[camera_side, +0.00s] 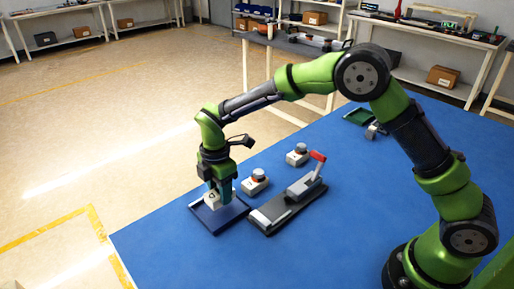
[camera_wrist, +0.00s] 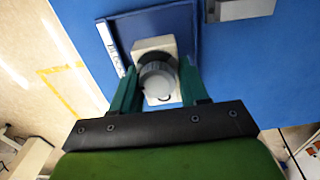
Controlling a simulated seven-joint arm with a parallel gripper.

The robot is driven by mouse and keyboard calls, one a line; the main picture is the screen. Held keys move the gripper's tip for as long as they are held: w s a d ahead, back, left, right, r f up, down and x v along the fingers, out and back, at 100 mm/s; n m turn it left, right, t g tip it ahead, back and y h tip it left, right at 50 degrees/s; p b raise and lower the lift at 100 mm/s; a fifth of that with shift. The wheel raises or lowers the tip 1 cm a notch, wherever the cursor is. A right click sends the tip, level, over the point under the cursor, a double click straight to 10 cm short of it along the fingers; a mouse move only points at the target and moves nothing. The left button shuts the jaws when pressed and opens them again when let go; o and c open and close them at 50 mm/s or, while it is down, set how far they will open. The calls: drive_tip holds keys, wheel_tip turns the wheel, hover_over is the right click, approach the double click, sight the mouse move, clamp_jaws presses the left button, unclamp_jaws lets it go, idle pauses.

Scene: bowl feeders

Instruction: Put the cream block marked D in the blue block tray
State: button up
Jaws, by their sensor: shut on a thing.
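My gripper (camera_side: 218,196) points down at the blue block tray (camera_side: 232,220) near the table's left front. Its teal fingers are shut on a cream block (camera_side: 211,200) with a dark letter on its side, too small to read surely. In the wrist view the cream block (camera_wrist: 142,44) sits between the fingertips (camera_wrist: 158,83), with a round grey knob on top. There the block is over the blue tray (camera_wrist: 185,27), inside its rim outline. I cannot tell whether its underside touches the tray floor.
A grey fixture with a red handle (camera_side: 318,157) stands just right of the tray. Two knobbed blocks (camera_side: 255,183) (camera_side: 297,155) stand behind it. A green tray (camera_side: 358,117) lies farther back. The blue table's front is clear.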

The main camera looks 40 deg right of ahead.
sight(218, 191)
drive_tip(key=shift+w+a+f, duration=0.1)
drive_tip(key=shift+w+f, duration=0.05)
drive_tip(key=shift+f, duration=1.6)
drive_tip(key=o, duration=1.2)
drive_tip(key=shift+f, duration=0.15)
